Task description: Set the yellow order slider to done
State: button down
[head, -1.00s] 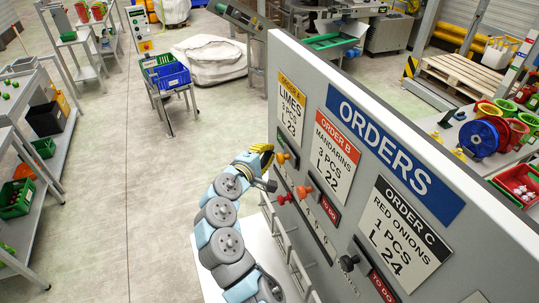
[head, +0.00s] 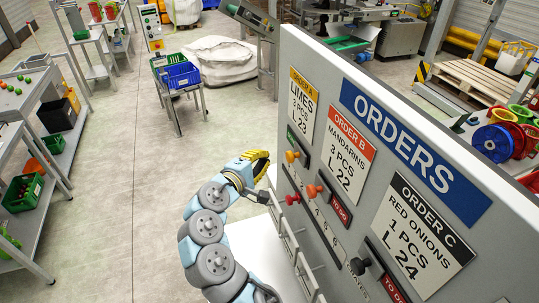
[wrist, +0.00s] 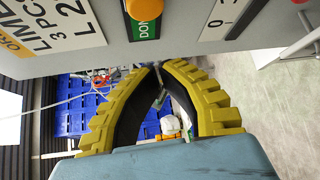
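The yellow order slider's orange-yellow knob (head: 291,156) sits on the board below the yellow-topped Order A card (head: 303,104). A green strip shows beside it in the head view. My gripper (head: 262,160) is left of the board, apart from the knob. In the wrist view my gripper (wrist: 159,68) has its yellow fingers curved together, tips nearly meeting, with nothing held.
The Order B knob (head: 313,191) and black Order C knob (head: 359,266) have red "TO DO" labels beside them. Another red knob (head: 293,198) is lower on the board. A white surface (head: 250,245) lies below my arm.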

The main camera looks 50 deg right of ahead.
jog(key=shift+b+v, duration=0.3)
jog(key=shift+v, duration=1.3)
jog(key=shift+w, duration=0.1)
